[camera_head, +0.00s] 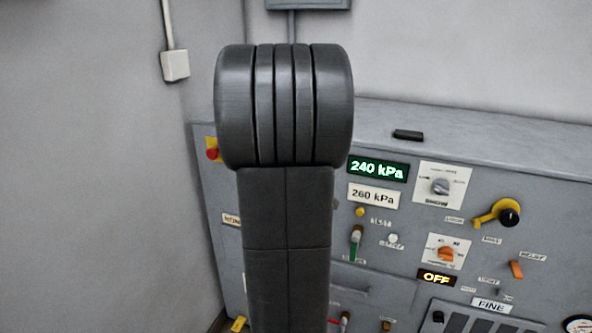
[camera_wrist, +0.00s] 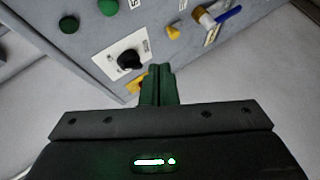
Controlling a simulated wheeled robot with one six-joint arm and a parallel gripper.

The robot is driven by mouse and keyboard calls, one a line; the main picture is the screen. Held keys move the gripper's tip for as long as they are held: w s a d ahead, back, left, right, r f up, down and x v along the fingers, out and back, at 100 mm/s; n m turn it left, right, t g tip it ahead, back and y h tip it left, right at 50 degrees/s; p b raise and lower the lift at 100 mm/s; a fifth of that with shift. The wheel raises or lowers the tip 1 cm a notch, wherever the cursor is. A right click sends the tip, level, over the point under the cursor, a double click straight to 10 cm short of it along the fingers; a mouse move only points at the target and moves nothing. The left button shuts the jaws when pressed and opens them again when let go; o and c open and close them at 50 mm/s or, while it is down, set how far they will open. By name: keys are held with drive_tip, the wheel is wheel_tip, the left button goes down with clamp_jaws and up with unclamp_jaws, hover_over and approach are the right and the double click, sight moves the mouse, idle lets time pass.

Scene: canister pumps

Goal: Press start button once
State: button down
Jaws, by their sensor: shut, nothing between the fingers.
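The start button is not labelled legibly in either view, so I cannot tell for sure which control it is. In the wrist view a green round button (camera_wrist: 108,7) sits at the top edge of the grey panel, with a darker green or black one (camera_wrist: 69,24) to its left. My gripper (camera_wrist: 160,70) is shut and empty. Its fingertips point at the lower part of the panel, below and to the right of both buttons, beside a black knob (camera_wrist: 130,60) on a white plate. Whether the tips touch the panel is unclear. My arm hides the panel's left part in the head view.
The grey control panel (camera_head: 400,285) carries a green 240 kPa display (camera_head: 378,168), a 260 kPa label (camera_head: 373,196), an OFF display (camera_head: 437,278), a yellow lever (camera_head: 490,213) and an orange rotary switch (camera_head: 446,254). A red-and-yellow control (camera_head: 212,149) is at its left.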

drive_tip(key=shift+w, duration=0.1)
drive_tip(key=w+d+p, duration=0.3)
drive_tip(key=w+p, duration=0.1)
drive_tip(key=w, duration=0.4)
drive_tip(key=shift+d, duration=0.2)
idle(1.9)
drive_tip(key=shift+w+d, duration=0.15)
drive_tip(key=shift+w, duration=0.25)
drive_tip(key=shift+w+d+p, duration=0.2)
drive_tip(key=shift+w+p, duration=0.25)
idle(0.6)
drive_tip(key=shift+s, duration=0.1)
drive_tip(key=shift+s+a+b, duration=0.35)
drive_tip(key=shift+s+b, duration=0.25)
drive_tip(key=shift+s, duration=0.15)
